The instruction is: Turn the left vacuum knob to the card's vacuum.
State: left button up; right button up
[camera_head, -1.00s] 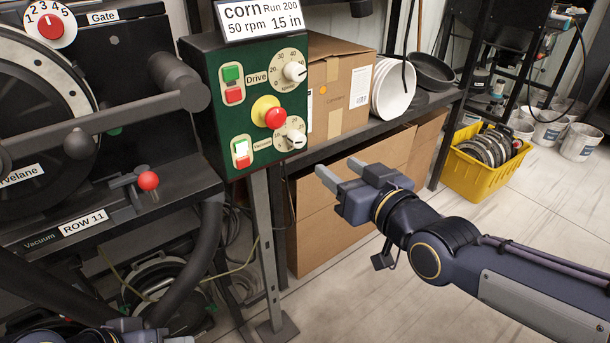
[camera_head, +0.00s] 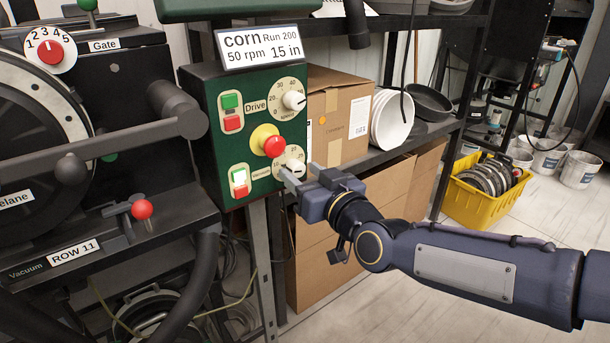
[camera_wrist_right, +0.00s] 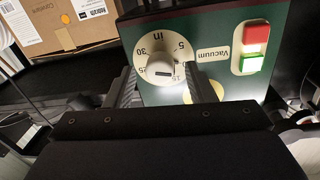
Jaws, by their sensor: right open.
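The card (camera_head: 262,45) on top of the green control box reads corn, Run 200, 50 rpm, 15 in. The white vacuum knob (camera_head: 294,166) sits low on the box's front, partly hidden by my gripper in the head view. In the right wrist view the knob (camera_wrist_right: 160,68) appears upside down, with its dial marks around it; its pointer direction is hard to tell. My right gripper (camera_head: 300,174) is open in front of the knob. In the wrist view its fingers (camera_wrist_right: 160,80) stand on either side of the knob, with no clear contact. My left gripper is out of view.
Beside the knob are the Vacuum buttons (camera_head: 240,182), the green one lit. Above are a red stop button (camera_head: 274,146) and the Drive knob (camera_head: 293,100). Cardboard boxes (camera_head: 340,112) stand just right of the box. A red-knobbed lever (camera_head: 141,209) is at left.

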jog(key=shift+c, duration=0.2)
jog(key=c, duration=0.9)
jog(key=shift+c, duration=0.2)
jog(key=shift+f+m+b, duration=0.15)
jog(key=shift+m+b, duration=0.85)
jog(key=shift+m, duration=0.3)
jog(key=m+b, duration=0.1)
jog(key=m, duration=0.1)
jog(key=shift+m, duration=0.3)
jog(key=shift+m+g+b, duration=0.4)
jog(key=shift+m+b, duration=0.95)
jog(key=shift+m, duration=0.75)
